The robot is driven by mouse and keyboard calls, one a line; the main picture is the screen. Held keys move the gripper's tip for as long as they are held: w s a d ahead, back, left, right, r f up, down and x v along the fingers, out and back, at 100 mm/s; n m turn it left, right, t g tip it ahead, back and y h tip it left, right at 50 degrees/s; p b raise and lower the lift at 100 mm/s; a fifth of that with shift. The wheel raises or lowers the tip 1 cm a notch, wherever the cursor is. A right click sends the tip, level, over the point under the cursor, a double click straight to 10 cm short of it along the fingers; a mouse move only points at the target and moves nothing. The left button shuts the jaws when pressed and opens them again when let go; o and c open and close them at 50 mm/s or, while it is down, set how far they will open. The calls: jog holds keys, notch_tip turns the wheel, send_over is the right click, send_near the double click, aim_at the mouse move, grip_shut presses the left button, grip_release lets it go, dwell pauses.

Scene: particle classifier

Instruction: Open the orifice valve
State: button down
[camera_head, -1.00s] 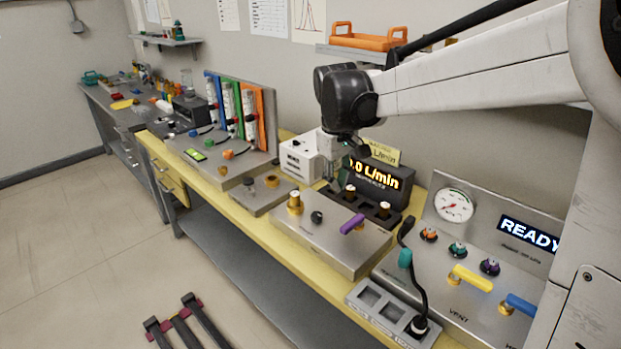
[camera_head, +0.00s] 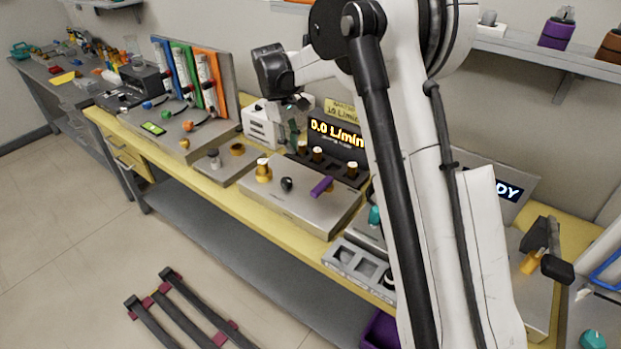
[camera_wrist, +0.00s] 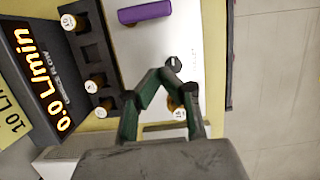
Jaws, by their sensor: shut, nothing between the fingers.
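I cannot read the panel's labels, so I cannot tell which is the orifice valve. My gripper (camera_head: 293,128) is behind the panel, left of the flow display. In the wrist view its green fingers (camera_wrist: 161,73) meet at the tips, shut and empty. They appear beside the black knob (camera_wrist: 175,64); the brass fitting (camera_wrist: 173,103) shows between them, and the purple handle (camera_wrist: 145,12) is beyond, apart from them.
A flow display (camera_head: 337,133) reading 0.0 L/min stands behind the panel, with a dark rack (camera_head: 334,166) of brass-and-white pieces before it. A white box (camera_head: 262,125) is on the left. A grey tray (camera_head: 358,262) is at the front right. My arm hides much of the right side.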

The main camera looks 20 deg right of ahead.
aim_at(322, 189)
jog(key=shift+f, duration=0.15)
jog(key=x, duration=0.9)
jog(key=shift+f, duration=0.2)
jog(key=s+d, duration=0.2)
jog(key=shift+s+f, duration=0.1)
jog(key=shift+s, duration=0.2)
jog(key=shift+s+d+f+p, duration=0.1)
jog(key=shift+s+d+p, duration=0.2)
jog(key=shift+s, duration=0.1)
jog(key=shift+d, duration=0.1)
